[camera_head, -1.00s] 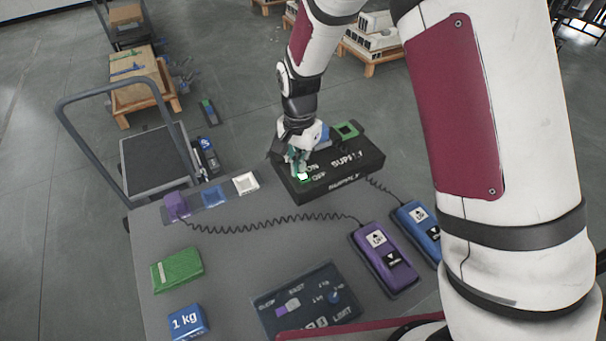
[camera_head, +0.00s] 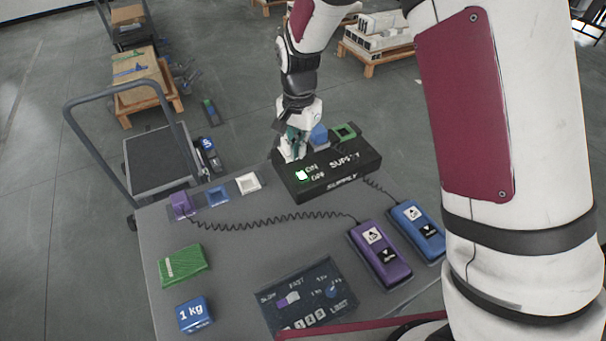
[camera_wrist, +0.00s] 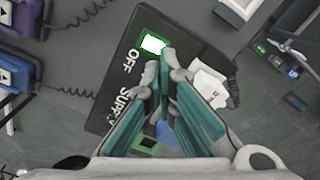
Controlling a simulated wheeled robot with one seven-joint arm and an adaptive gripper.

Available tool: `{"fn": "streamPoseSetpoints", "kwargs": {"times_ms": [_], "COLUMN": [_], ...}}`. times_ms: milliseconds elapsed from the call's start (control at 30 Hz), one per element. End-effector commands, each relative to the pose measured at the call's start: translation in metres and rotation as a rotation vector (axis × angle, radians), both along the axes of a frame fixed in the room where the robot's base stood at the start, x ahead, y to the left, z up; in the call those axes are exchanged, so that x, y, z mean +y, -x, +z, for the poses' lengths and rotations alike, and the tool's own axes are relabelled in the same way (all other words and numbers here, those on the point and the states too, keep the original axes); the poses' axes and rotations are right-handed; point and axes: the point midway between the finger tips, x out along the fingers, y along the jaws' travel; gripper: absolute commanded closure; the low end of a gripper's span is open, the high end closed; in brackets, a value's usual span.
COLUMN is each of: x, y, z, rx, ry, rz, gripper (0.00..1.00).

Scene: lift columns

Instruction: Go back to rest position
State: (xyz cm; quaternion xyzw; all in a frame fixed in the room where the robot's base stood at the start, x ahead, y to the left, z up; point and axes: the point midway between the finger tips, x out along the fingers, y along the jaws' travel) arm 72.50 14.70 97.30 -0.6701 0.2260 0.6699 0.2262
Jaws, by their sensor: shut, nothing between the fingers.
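My gripper (camera_head: 294,154) is shut and empty over the left end of the black supply box (camera_head: 341,179), which stands at the far edge of the grey table. The box carries ON and OFF lettering and a lit white-green switch (camera_head: 302,176). In the wrist view my gripper's teal fingers (camera_wrist: 163,62) come together just below the lit switch (camera_wrist: 153,44). Whether the fingertips touch the box cannot be told. A blue plug and a green-framed socket (camera_head: 345,132) sit at the box's back.
Purple (camera_head: 379,254) and blue (camera_head: 417,231) pendants lie at the right, with coiled cables. A green block (camera_head: 183,266), a blue 1 kg block (camera_head: 195,314) and a dark control panel (camera_head: 306,297) lie on the table. A trolley (camera_head: 160,160) stands beyond the table's left.

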Motion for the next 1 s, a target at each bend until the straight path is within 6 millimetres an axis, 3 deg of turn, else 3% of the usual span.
{"fn": "streamPoseSetpoints", "kwargs": {"times_ms": [700,867,1000], "x": [-0.002,-0.016,-0.038], "y": [0.001,0.009,0.029], "z": [0.012,0.048,0.098], "rx": [-0.005,-0.039,-0.091], "ry": [-0.001,-0.013,-0.024], "rz": [0.004,0.046,0.118], "gripper": [1.00,1.00,1.00]}}
